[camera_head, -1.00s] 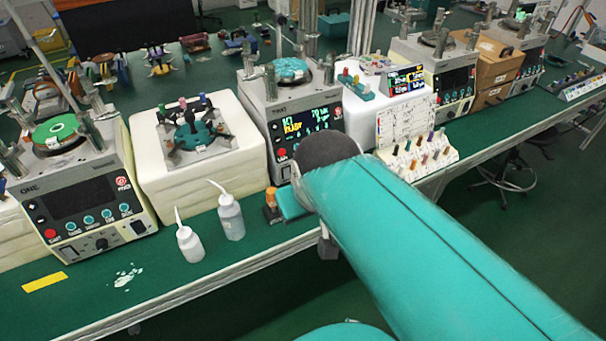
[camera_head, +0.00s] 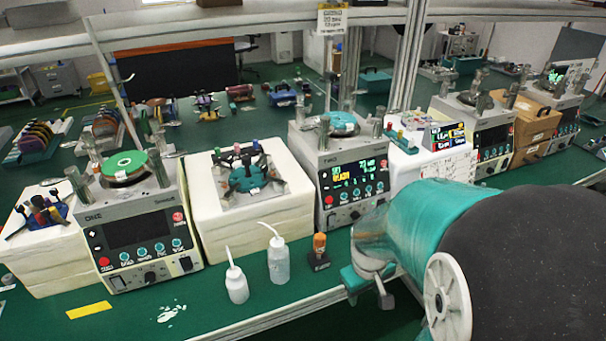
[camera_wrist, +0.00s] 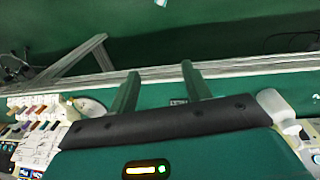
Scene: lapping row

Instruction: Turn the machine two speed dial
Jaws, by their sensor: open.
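Machine two (camera_head: 340,175) is a grey bench machine marked TWO, with a lit screen, a red button and a row of teal knobs. A black dial (camera_head: 355,214) sits low on its front panel; I cannot read its label. My gripper (camera_head: 367,290) is in front of and below that panel, near the bench's front edge, apart from the dial and partly hidden by my own arm. In the wrist view, its two green fingers (camera_wrist: 160,88) are spread with nothing between them. The dial is not identifiable in the wrist view.
An orange-capped piece (camera_head: 320,252) and two white squeeze bottles (camera_head: 278,260) stand on the green bench left of my gripper. Machine one (camera_head: 135,230) is further left. A white board with coloured pieces (camera_wrist: 35,125) shows in the wrist view. Floor lies beyond the bench edge.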

